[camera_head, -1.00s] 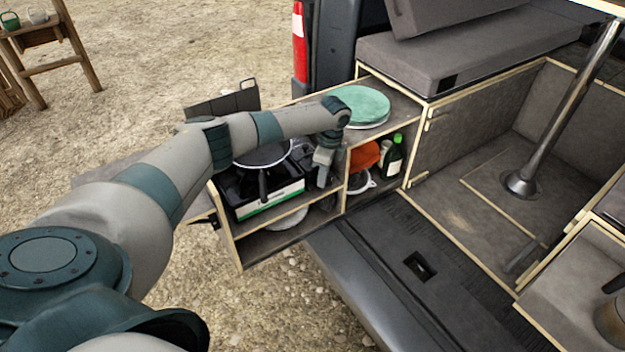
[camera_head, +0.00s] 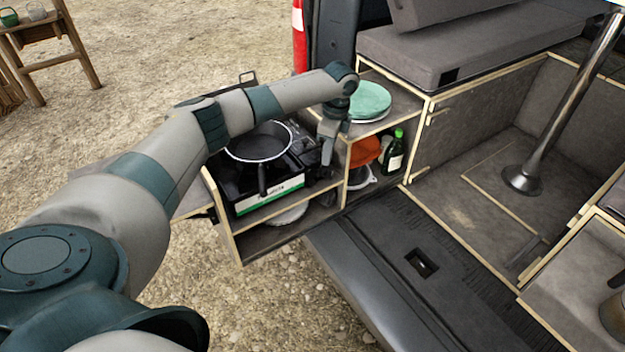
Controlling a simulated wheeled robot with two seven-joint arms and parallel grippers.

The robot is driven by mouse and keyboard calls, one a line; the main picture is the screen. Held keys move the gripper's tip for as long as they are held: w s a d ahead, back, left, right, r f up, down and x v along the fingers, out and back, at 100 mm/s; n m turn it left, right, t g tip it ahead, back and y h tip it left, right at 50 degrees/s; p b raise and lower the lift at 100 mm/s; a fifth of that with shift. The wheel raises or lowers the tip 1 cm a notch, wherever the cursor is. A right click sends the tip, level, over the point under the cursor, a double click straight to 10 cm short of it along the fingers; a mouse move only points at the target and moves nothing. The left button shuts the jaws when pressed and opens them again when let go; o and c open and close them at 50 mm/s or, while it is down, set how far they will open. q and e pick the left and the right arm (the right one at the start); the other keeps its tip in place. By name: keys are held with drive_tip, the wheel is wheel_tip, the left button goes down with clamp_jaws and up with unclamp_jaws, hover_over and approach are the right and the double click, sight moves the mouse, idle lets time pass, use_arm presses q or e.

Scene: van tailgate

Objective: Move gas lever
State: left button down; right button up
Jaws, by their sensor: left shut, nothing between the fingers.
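A black gas stove (camera_head: 233,187) with a white and green front label sits in the pull-out wooden kitchen box at the tailgate. A dark pan (camera_head: 258,143) stands on it with its handle toward me. My left gripper (camera_head: 326,170) points down at the right end of the stove, shut and empty. The gas lever cannot be made out; the gripper and the stove's dark right end leave that spot unclear. I cannot tell whether the fingers touch the stove. My right gripper is not in view.
Green plates (camera_head: 369,101) lie on the box top just right of my left wrist. A green bottle (camera_head: 394,155) and an orange item (camera_head: 364,151) stand in the compartment below. A wooden divider (camera_head: 343,172) is close to the gripper. A metal table post (camera_head: 560,110) rises in the van.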

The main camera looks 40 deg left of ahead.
use_arm(q)
wheel_tip(320, 180, up, 10)
drive_tip(key=d+b, duration=0.1)
drive_tip(key=b, duration=0.1)
drive_tip(key=shift+w+r, duration=0.15)
idle(0.4)
